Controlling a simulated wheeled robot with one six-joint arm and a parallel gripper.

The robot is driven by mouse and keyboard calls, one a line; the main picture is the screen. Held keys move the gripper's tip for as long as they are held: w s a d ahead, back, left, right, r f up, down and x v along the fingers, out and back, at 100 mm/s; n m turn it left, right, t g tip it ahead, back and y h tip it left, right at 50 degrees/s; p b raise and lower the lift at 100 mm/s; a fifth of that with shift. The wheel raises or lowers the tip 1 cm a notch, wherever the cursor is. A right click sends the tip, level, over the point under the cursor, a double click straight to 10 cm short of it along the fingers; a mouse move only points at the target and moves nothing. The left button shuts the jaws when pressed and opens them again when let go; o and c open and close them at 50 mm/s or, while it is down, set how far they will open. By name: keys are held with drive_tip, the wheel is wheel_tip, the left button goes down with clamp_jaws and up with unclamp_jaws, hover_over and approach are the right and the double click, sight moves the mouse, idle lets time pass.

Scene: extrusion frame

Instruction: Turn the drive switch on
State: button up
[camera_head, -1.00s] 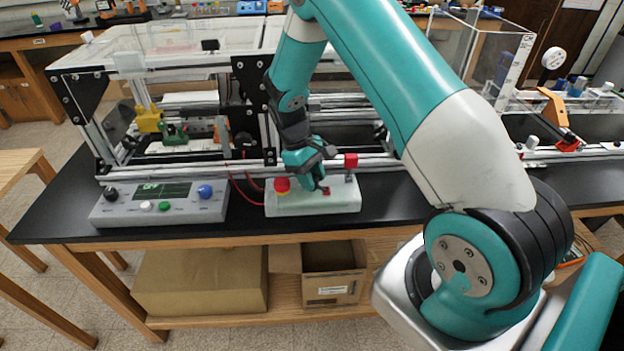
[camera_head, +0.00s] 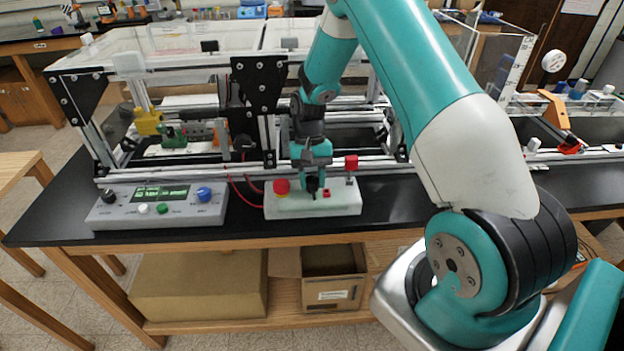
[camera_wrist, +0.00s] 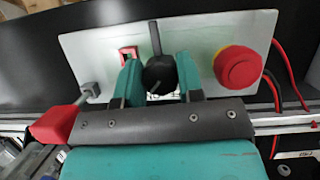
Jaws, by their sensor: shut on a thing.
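A white control box (camera_head: 345,205) lies on the black bench top. It carries a red mushroom button (camera_head: 282,186) on a yellow base, a black rotary knob (camera_wrist: 158,78), a small red switch (camera_head: 327,193) and a red-capped lever (camera_head: 351,162). No label shows which is the drive switch. My gripper (camera_head: 312,190) points down at the box. In the wrist view its teal fingers (camera_wrist: 159,80) are shut on the black knob, one on each side. The knob's long pointer stands nearly straight up in that view. The red button (camera_wrist: 237,67) is right of the fingers, and the small red switch (camera_wrist: 129,54) is left.
A grey console (camera_head: 160,208) with a lit green display (camera_head: 160,193) and several knobs and buttons stands left of the box. Red wires (camera_head: 240,195) run beside the box. The aluminium extrusion frame (camera_head: 210,175) stands close behind. The bench is clear right of the box.

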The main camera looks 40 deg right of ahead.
sight(312, 179)
drive_tip(key=shift+m, duration=0.4)
drive_tip(key=o, duration=0.9)
wheel_tip(312, 179, up, 20)
drive_tip(key=shift+r+b, duration=0.1)
drive_tip(key=shift+b, duration=1.05)
drive_tip(key=s+a+r+n+t, duration=0.1)
drive_tip(key=s+a+r+n, duration=0.1)
drive_tip(key=s+a+n, duration=0.45)
drive_tip(key=s+a+r+n+t, duration=0.15)
drive_tip(key=s+a, duration=0.25)
drive_tip(key=a, duration=0.6)
drive_tip(key=s+a+n, duration=0.2)
drive_tip(key=s, duration=0.2)
drive_tip(key=s+a+n+t+y, duration=0.1)
drive_tip(key=s+a+n, duration=0.1)
drive_tip(key=s, duration=0.2)
drive_tip(key=s+a+f+n, duration=0.1)
drive_tip(key=s+a+n, duration=0.1)
drive_tip(key=s, duration=0.1)
drive_tip(key=shift+s+t+y, duration=0.25)
drive_tip(key=shift+s+y, duration=0.15)
